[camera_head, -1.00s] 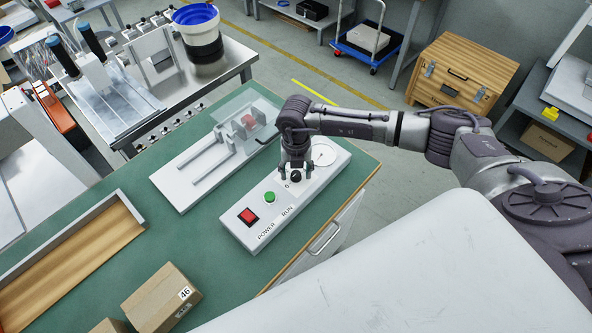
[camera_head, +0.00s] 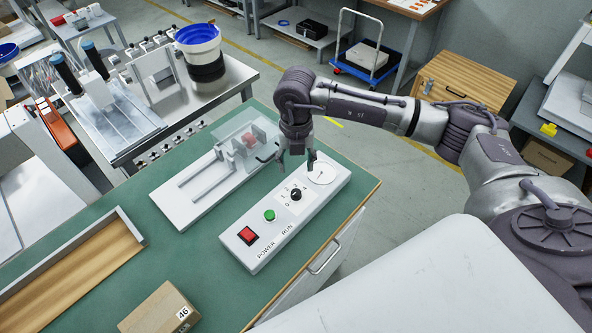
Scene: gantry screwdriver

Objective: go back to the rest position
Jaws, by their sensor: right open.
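My right gripper (camera_head: 297,160) is open and empty, pointing down above the far end of the white control box (camera_head: 285,225). It is apart from the black knob (camera_head: 296,195), which shows clear. The box also carries a red power switch (camera_head: 247,236), a green run button (camera_head: 269,215) and a round white dial (camera_head: 321,173), partly behind a fingertip. My right arm reaches in from the right side. My left gripper is not in view.
A white fixture with a clear guard (camera_head: 240,150) stands beside the box on the green table (camera_head: 190,255). A wooden-floored tray (camera_head: 75,270) and a cardboard box (camera_head: 160,310) lie nearer. A wooden chest (camera_head: 465,80) and a blue cart (camera_head: 365,65) stand on the floor behind.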

